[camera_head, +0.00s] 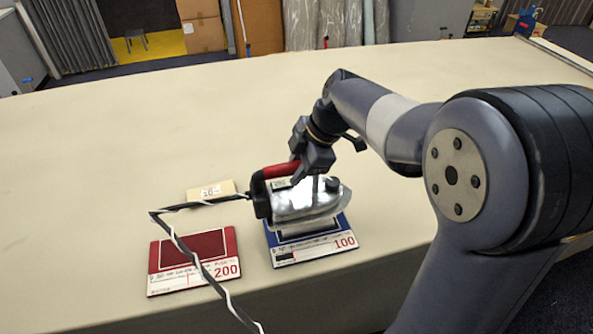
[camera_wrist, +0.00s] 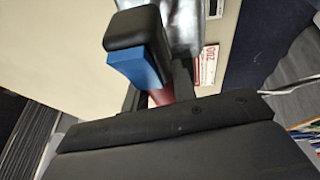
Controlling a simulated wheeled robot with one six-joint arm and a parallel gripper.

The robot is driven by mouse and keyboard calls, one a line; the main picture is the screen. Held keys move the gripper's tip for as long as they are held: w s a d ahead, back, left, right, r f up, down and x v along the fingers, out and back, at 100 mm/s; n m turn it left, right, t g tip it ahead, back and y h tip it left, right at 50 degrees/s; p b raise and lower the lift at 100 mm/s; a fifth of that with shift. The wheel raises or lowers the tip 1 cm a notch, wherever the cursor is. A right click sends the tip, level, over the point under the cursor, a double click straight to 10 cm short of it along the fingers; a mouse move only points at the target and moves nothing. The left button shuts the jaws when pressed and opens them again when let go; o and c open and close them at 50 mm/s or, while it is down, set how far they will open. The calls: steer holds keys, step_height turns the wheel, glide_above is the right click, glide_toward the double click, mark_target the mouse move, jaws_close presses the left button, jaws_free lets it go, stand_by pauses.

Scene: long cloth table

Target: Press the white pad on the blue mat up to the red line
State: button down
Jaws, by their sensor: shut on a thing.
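My gripper (camera_head: 313,160) is shut on the red handle (camera_head: 280,171) of a silver iron (camera_head: 305,203); the handle also shows between the fingers in the wrist view (camera_wrist: 161,97). The iron is over the blue mat (camera_head: 341,228), its sole low and roughly level. A pale edge of the white pad (camera_head: 311,227) shows under the iron; the rest is hidden. I cannot tell how firmly the iron bears on it. The mat's front white strip reads 100 and has a short dark bar (camera_head: 285,257) at its left. The red line is too small to make out clearly.
A red mat (camera_head: 206,246) marked 200 lies to the left. A small tan block (camera_head: 211,191) with writing stands behind it. The iron's black-and-white cord (camera_head: 188,255) crosses the red mat and runs over the table's front edge. The table (camera_head: 130,130) behind is clear.

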steer(key=shift+r, duration=0.45)
steer(key=shift+r+p, duration=1.75)
steer(key=shift+r, duration=1.25)
steer(key=shift+f, duration=0.1)
steer(key=w+d+f+m+t, duration=0.1)
steer(key=d+m, duration=0.1)
steer(key=w+d+f+m+t+h, duration=0.1)
steer(key=d+f+m, duration=0.1)
steer(key=m, duration=0.1)
steer(key=w+d+f+m+t, duration=0.1)
steer(key=d+f+m, duration=0.1)
steer(key=shift+w+d+f+m+h, duration=0.1)
steer(key=shift+w+d+m+h, duration=0.2)
steer(key=shift+w+d+m, duration=0.1)
steer(key=w+d+f+m+h, duration=0.2)
steer(key=d+m, duration=0.2)
steer(key=m, duration=0.1)
steer(key=w+d+f+m+t+h, duration=0.1)
steer(key=w+d+f+m+h, duration=0.1)
steer(key=d+m, duration=0.3)
steer(key=shift+d+f+m, duration=0.15)
steer(key=shift+f+m, duration=0.25)
steer(key=shift+f, duration=0.35)
